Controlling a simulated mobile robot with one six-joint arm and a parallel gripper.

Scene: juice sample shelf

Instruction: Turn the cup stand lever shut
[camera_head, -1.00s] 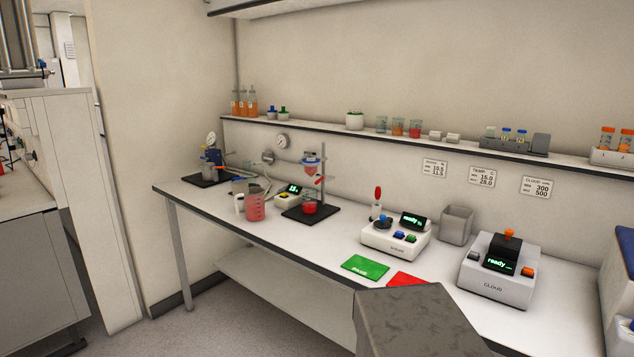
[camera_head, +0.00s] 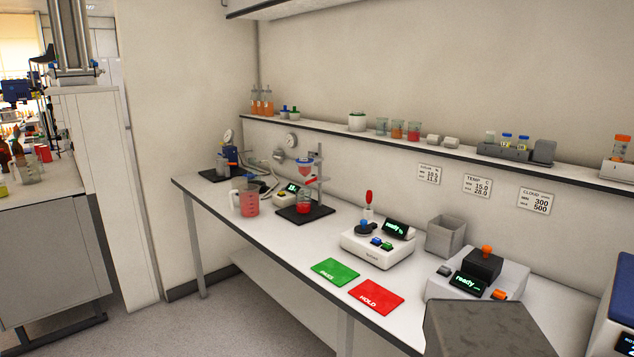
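The cup stand (camera_head: 319,160) is on the bench toward the left back, with a dark base plate and an upright rod. It holds a clear cup (camera_head: 303,172) with a blue rim and red contents. A beaker (camera_head: 303,208) of red liquid stands on the base below the cup. A small reddish part shows beside the rod under the cup; it may be the lever, but it is too small to tell its position.
A jug (camera_head: 245,203) of red liquid stands left of the stand, with a small display unit (camera_head: 288,189) between. To the right are a white meter (camera_head: 378,251), green pad (camera_head: 335,271), red pad (camera_head: 376,298) and grey bin (camera_head: 446,236). The floor (camera_head: 215,328) before the bench is clear.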

